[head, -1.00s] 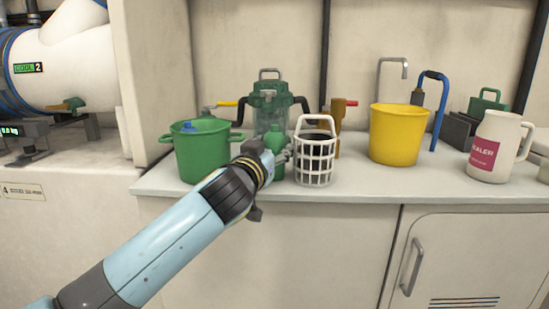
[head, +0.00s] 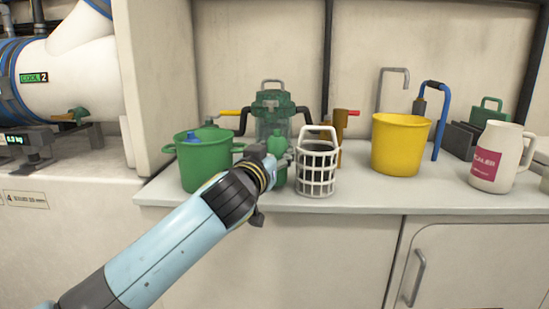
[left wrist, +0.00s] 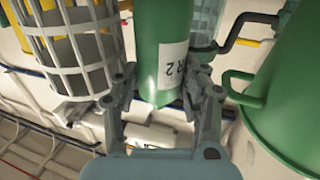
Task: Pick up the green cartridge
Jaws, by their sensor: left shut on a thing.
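The green cartridge (head: 277,145) stands upright near the counter's front edge, between the green pot and the white basket. My left gripper (head: 279,163) reaches it from the front left and partly hides it. In the left wrist view, the green cartridge (left wrist: 160,50) with a white label ending in "R 2" sits between the two fingers of my left gripper (left wrist: 163,95), which are shut on it. I cannot tell whether its base touches the counter. My right gripper is not in view.
A green pot (head: 206,165) stands close on the left and a white lattice basket (head: 317,168) close on the right. A clear green-lidded vessel (head: 272,110) is behind. A yellow bucket (head: 400,145) and a white jug (head: 494,158) stand further right. The counter (head: 365,192) has bare room along its front.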

